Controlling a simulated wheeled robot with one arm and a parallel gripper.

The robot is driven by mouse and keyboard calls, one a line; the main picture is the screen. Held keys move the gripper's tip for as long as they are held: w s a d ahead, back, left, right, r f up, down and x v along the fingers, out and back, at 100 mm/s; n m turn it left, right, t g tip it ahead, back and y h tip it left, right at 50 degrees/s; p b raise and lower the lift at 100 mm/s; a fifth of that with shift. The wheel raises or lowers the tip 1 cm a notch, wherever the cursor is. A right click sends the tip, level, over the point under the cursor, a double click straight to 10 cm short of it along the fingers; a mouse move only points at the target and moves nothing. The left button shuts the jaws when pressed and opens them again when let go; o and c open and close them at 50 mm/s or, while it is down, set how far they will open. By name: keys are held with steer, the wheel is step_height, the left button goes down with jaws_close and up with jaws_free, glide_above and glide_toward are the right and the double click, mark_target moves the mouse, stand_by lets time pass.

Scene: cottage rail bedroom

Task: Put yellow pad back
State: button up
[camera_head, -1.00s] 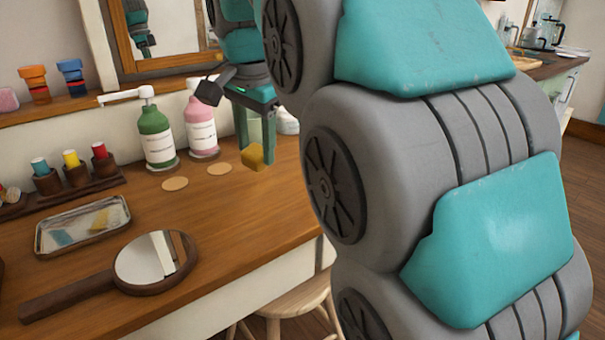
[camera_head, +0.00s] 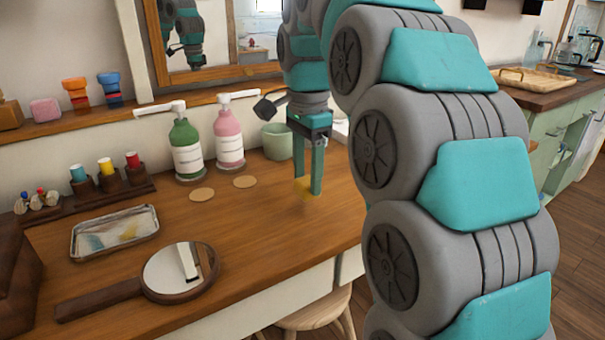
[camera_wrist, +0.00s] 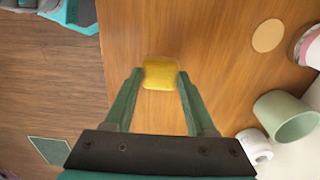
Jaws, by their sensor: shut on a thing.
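The yellow pad (camera_head: 302,188) is a small soft-edged block. It also shows in the wrist view (camera_wrist: 160,73), between the fingertips of my gripper (camera_wrist: 159,78). In the head view my gripper (camera_head: 312,186) points down over the right part of the wooden desk (camera_head: 240,222), shut on the pad. The pad is at or just above the desktop; I cannot tell whether it touches. My fingers hide part of it in the head view.
A mint cup (camera_head: 277,142), a pink pump bottle (camera_head: 229,138) and a green one (camera_head: 186,148) stand behind two tan discs (camera_head: 245,181). A metal tray (camera_head: 76,246) with bluish and yellowish patches and a hand mirror (camera_head: 100,298) lie left. The desk's middle is clear.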

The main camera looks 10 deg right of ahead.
mark_target(302, 177)
steer(key=w, duration=0.6)
steer(key=shift+d+f+p, duration=0.3)
steer(key=shift+p, duration=0.1)
step_height(302, 177, down, 2)
steer(key=shift+f+b, duration=0.2)
steer(key=shift+b, duration=0.95)
steer(key=shift+f+p, duration=0.35)
steer(key=shift+f, duration=0.25)
steer(key=o, duration=1.2)
steer(key=shift+f, duration=0.1)
